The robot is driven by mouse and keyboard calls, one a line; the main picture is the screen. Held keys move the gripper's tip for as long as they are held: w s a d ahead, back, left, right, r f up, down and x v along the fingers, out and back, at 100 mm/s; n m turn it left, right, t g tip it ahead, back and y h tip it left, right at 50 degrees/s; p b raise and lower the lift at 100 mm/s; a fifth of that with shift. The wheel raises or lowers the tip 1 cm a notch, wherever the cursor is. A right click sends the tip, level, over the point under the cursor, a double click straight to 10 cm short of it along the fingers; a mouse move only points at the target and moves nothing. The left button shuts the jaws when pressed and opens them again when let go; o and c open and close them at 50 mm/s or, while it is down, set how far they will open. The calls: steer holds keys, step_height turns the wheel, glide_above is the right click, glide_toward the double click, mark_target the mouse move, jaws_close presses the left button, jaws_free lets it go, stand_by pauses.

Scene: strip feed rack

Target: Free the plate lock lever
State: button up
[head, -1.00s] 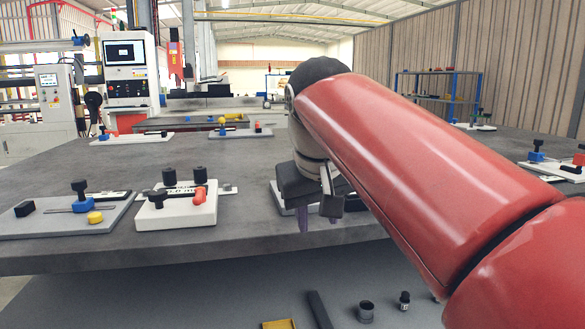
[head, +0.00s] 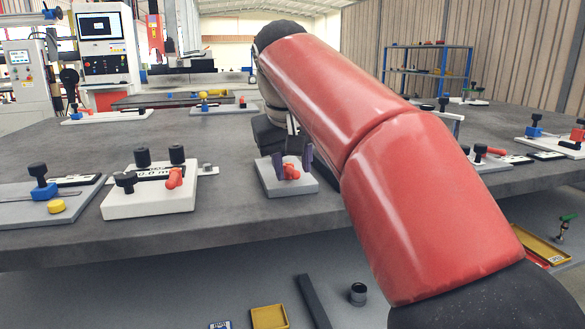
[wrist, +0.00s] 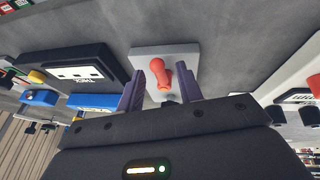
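A red-orange lever (head: 290,172) sits on a small light grey plate (head: 274,188) near the table's front edge. In the wrist view the lever (wrist: 160,74) stands up from its plate (wrist: 150,55) between my fingers. My gripper (head: 293,160) is open, with its two dark purple fingers on either side of the lever. In the wrist view I see a gap between each finger and the lever, so my gripper (wrist: 159,92) holds nothing. Whether the fingertips reach down to lever height is hard to tell. The lever's base is partly hidden.
Left stands a white block (head: 150,203) with black knobs and another red lever (head: 174,178). Farther left is a grey plate (head: 20,212) with a blue clamp (head: 44,192) and a yellow disc (head: 56,206). More fixtures lie at right. The table's front strip is clear.

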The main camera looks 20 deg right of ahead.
steer(key=shift+f, duration=0.1)
jaws_close()
steer(key=shift+d, duration=0.15)
steer(key=n, duration=0.1)
steer(key=d+n+y+p, duration=0.1)
steer(key=shift+n+p, duration=0.3)
steer(key=shift+n, duration=0.1)
steer(key=n+y+p, duration=0.1)
steer(key=d+n, duration=0.1)
steer(key=n, duration=0.1)
steer(key=shift+w+d+n+y+p, duration=0.2)
steer(key=shift+w+n+y+p, duration=0.1)
steer(key=shift+y+p, duration=0.1)
steer(key=n, duration=0.1)
steer(key=w+d+n+y, duration=0.1)
steer(key=n, duration=0.2)
steer(key=shift+w+d+n+y+p, duration=0.15)
steer(key=shift+d+n+y+p, duration=0.15)
steer(key=shift+y+p, duration=0.1)
steer(key=shift+w+d+n+g+y, duration=0.1)
steer(key=shift+w+n+g+y, duration=0.2)
steer(key=shift+n, duration=0.55)
steer(key=shift+w+d+n+g+y, duration=0.15)
steer(key=shift+w+n+g+y, duration=0.15)
steer(key=shift+n, duration=0.5)
steer(key=shift+w+d+n+g+y, duration=0.1)
steer(key=shift+w+n+g+y, duration=0.15)
steer(key=shift+n, duration=0.6)
